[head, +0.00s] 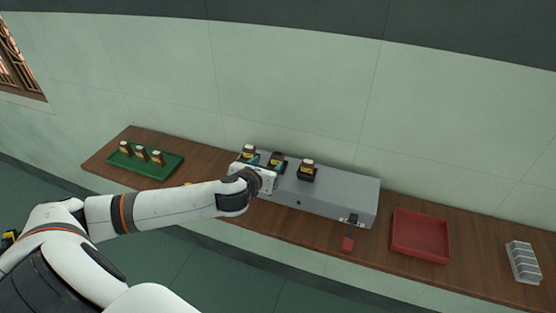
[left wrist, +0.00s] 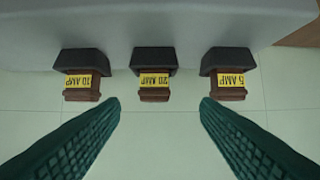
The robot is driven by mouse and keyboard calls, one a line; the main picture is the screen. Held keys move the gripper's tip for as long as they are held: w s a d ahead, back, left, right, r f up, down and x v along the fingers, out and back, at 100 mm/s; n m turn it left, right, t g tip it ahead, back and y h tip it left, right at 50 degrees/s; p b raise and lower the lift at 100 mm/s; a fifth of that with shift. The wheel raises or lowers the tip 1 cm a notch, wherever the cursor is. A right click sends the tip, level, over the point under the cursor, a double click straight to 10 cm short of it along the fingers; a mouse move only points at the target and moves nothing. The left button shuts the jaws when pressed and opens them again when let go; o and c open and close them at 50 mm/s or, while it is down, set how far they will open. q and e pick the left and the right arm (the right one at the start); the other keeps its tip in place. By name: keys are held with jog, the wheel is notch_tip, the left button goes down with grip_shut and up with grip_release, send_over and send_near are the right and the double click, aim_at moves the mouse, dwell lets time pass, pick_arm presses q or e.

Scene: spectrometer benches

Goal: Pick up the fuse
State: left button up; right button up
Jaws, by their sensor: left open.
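Three brown fuses with yellow labels stand in black sockets on a grey box (head: 340,196). In the left wrist view the labels seem to read 10 AMP on the left fuse (left wrist: 82,88), 20 AMP on the middle fuse (left wrist: 154,87) and 5 AMP on the right fuse (left wrist: 230,87). My left gripper (left wrist: 160,104) is open and empty, its green fingers spread to either side of the middle fuse's line, with the fuse just beyond the tips. In the head view my left gripper (head: 262,165) is at the box, partly covering the sockets. My right gripper is out of view.
A green tray (head: 170,168) with three more fuses is on the wooden bench (head: 105,158) at left. A red tray (head: 420,237) and a grey slotted rack (head: 523,262) are at right. The wall is behind.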

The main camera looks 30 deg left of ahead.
aim_at(276, 159)
pick_arm(q)
jog(key=x, duration=0.4)
jog(key=shift+w+f+p, duration=0.1)
jog(key=shift+w+p, duration=0.2)
jog(key=shift+p, duration=0.05)
jog(key=x, duration=0.2)
jog(key=p+x, duration=0.1)
jog(key=x, duration=0.1)
jog(key=shift+d, duration=0.2)
jog(key=shift+w+a+f, duration=0.1)
jog(key=shift+w+f, duration=0.3)
jog(key=shift+w, duration=0.25)
jog(key=shift+s, duration=0.1)
jog(key=c, duration=1.1)
